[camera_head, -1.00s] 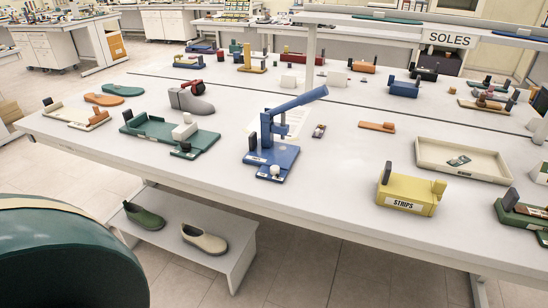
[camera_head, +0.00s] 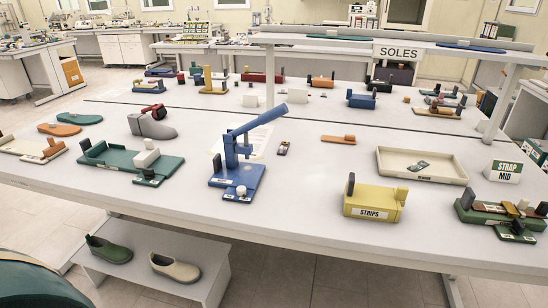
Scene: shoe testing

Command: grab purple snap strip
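A small dark, purplish strip-like piece (camera_head: 283,148) lies flat on the white table, just right of the blue press. It is too small to tell whether it is the purple snap strip. A yellow box labelled STRIPS (camera_head: 374,203) stands near the front edge of the table, with a dark upright piece at its left end. What it holds cannot be made out. Neither of my grippers is in view.
The blue press (camera_head: 238,165) stands mid-table. A cream tray (camera_head: 440,176) with a small flat piece, a STRAP MID sign (camera_head: 503,172) and a green fixture (camera_head: 487,214) are at right. A low bench with shoes (camera_head: 205,285) stands below the front edge.

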